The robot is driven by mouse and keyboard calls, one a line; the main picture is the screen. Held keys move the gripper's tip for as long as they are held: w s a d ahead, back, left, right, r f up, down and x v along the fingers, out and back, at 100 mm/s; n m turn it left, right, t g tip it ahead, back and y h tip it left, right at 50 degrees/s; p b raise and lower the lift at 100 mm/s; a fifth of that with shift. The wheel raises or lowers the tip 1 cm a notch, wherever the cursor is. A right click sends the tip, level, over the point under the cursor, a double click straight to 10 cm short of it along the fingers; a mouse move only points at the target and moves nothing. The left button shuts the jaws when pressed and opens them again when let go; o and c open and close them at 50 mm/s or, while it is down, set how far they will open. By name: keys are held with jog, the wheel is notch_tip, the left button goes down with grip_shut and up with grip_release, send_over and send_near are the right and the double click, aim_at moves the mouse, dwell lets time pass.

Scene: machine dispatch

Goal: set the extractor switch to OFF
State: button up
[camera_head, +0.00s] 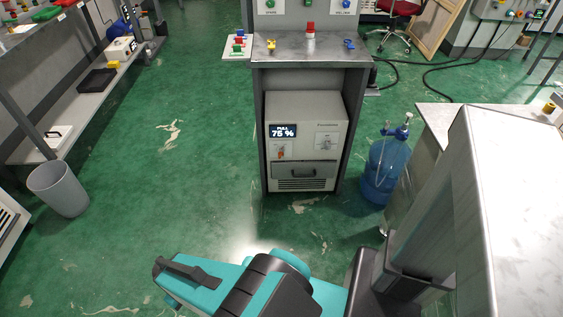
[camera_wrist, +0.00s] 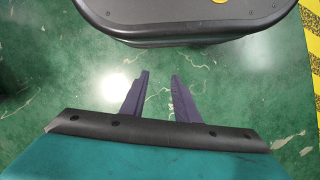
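A pale box-shaped unit (camera_head: 304,110), which looks like the extractor, stands in the open bay under the metal-topped bench. Its front has a dark display (camera_head: 283,131) reading about "PULL 75 %". A small red-marked control (camera_head: 281,152) sits below the display, and a light panel with a small control (camera_head: 326,141) is to its right. Which one is the switch, and its setting, are too small to tell. In the wrist view my gripper (camera_wrist: 160,75) is open and empty, its two dark fingers apart above the green floor, away from the unit.
A blue water bottle (camera_head: 385,168) stands on the floor right of the bench. A grey bin (camera_head: 58,188) is at left, near shelves. A pale table (camera_head: 440,120) is at right. The bench top (camera_head: 340,50) bears coloured controls. Green floor before the unit is clear.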

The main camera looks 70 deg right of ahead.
jog(key=w+d+f+m+t+h+b, duration=0.1)
jog(key=w+d+f+m+t+b, duration=0.2)
jog(key=d, duration=0.5)
jog(key=w+d+f+m+t+h+b, duration=0.1)
jog(key=w+d+m+t+b, duration=0.2)
jog(key=d, duration=0.5)
jog(key=w+d+f+m+t+h+b, duration=0.1)
jog(key=w+d+f+b, duration=0.15)
jog(key=w+d, duration=0.4)
jog(key=s+d+r+m+t+h+b, duration=0.1)
jog(key=s+d+m+h+b, duration=0.15)
jog(key=d, duration=0.75)
jog(key=s+d+r+m+t+h+b, duration=0.15)
jog(key=d+b, duration=0.25)
jog(key=d, duration=0.5)
jog(key=s+d+r+m+h+b, duration=0.3)
jog(key=s+d+r+h+b, duration=0.1)
jog(key=s+d, duration=0.5)
jog(key=s+d+r+m+h+b, duration=0.4)
jog(key=s+d+r+h+b, duration=0.1)
jog(key=s+d, duration=0.4)
jog(key=shift+s+d+r+h, duration=0.35)
jog(key=shift+d+r, duration=0.2)
jog(key=shift+d, duration=0.7)
jog(key=shift+w, duration=0.1)
